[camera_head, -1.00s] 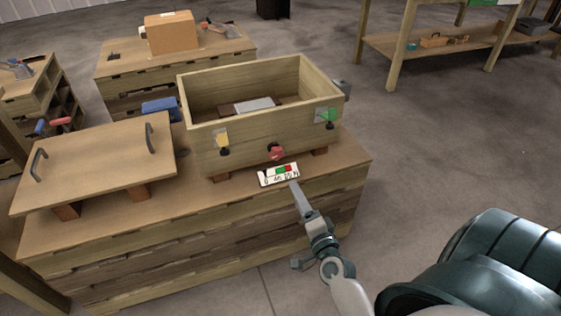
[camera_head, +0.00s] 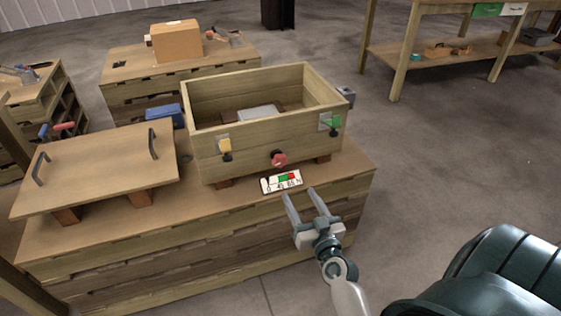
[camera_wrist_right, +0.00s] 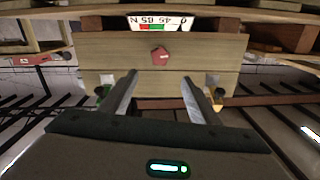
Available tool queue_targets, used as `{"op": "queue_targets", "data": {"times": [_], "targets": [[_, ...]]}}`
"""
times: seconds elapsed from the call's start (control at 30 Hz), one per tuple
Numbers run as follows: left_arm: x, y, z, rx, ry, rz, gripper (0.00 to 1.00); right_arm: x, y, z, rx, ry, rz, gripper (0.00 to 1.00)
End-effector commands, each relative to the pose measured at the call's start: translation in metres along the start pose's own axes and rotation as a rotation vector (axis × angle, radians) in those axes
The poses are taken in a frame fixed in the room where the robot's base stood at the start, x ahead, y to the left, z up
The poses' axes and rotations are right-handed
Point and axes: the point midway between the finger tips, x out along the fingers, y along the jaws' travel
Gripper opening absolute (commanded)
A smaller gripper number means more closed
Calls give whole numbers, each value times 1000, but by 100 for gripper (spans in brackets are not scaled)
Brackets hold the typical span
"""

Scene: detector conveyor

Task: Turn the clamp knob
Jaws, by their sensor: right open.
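The red clamp knob (camera_head: 279,159) is on the front wall of an open wooden box (camera_head: 218,161), low and near the middle. The knob also shows in the right wrist view (camera_wrist_right: 160,56), upside down, between and beyond the fingertips. A white scale label (camera_head: 281,182) with red and green bands and numbers sits below the knob. My right gripper (camera_head: 299,193) is open and empty, in front of the label and apart from the knob. Its two fingers (camera_wrist_right: 159,74) point toward the box front in the wrist view. My left gripper is not in view.
A wooden lid (camera_head: 95,172) with two handles lies on blocks to the left. The workbench (camera_head: 200,213) front edge is near my right gripper.

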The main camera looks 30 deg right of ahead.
Motion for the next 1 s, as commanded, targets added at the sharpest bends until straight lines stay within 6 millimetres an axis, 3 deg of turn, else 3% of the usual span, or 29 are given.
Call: {"op": "queue_targets", "data": {"times": [0.47, 0.67, 1.0], "targets": [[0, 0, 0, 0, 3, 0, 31, 8, 0, 0, 4, 0, 1, 56], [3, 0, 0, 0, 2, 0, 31, 28, 0, -1, 6, 2, 2, 56], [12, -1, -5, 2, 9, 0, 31, 82, 0, -1, 6, 2, 1, 56]]}}
